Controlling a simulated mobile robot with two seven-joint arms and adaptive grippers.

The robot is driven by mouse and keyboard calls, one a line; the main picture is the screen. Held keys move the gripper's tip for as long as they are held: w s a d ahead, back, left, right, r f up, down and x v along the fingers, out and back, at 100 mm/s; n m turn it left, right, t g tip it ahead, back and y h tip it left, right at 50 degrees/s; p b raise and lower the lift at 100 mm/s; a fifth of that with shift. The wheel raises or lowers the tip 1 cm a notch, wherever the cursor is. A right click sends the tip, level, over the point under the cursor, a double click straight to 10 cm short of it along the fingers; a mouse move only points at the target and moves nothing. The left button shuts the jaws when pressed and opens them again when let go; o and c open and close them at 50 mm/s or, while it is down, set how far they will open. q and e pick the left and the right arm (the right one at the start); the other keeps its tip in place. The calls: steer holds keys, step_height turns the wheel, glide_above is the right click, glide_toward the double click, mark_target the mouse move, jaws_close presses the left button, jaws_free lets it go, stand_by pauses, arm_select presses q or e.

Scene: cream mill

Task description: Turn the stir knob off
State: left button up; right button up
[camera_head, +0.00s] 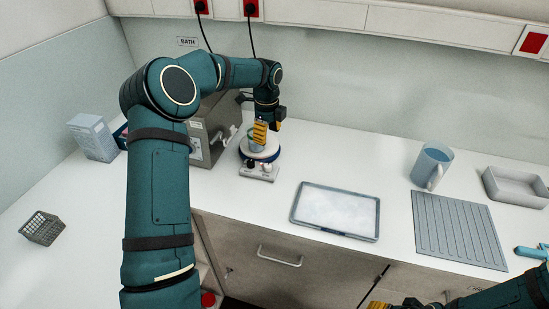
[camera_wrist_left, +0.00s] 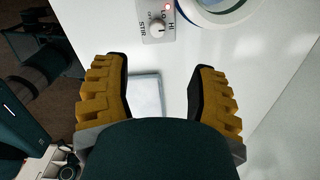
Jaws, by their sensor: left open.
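The stirrer (camera_head: 259,172) stands on the counter in the head view, a round plate with a blue rim and a light control panel in front. My left gripper (camera_head: 259,132) is over the stirrer, pointing down. Its yellow-padded fingers (camera_wrist_left: 157,80) are wide apart and empty, with the knob beyond their tips. My right gripper (camera_head: 392,305) is partly cut off at the bottom edge.
A grey metal box (camera_head: 205,135) stands left of the stirrer, partly behind my arm. A shallow tray (camera_head: 337,232) lies to the right, with a blue mug (camera_head: 432,165), a ribbed mat (camera_head: 458,229) and a grey bin (camera_head: 517,187) beyond. A wire basket (camera_head: 42,228) is far left.

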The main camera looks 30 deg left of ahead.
mark_target(268, 165)
arm_select(q)
steer(key=f, duration=1.3)
steer(key=shift+s+f, duration=0.2)
steer(key=shift+f, duration=0.1)
jaws_close()
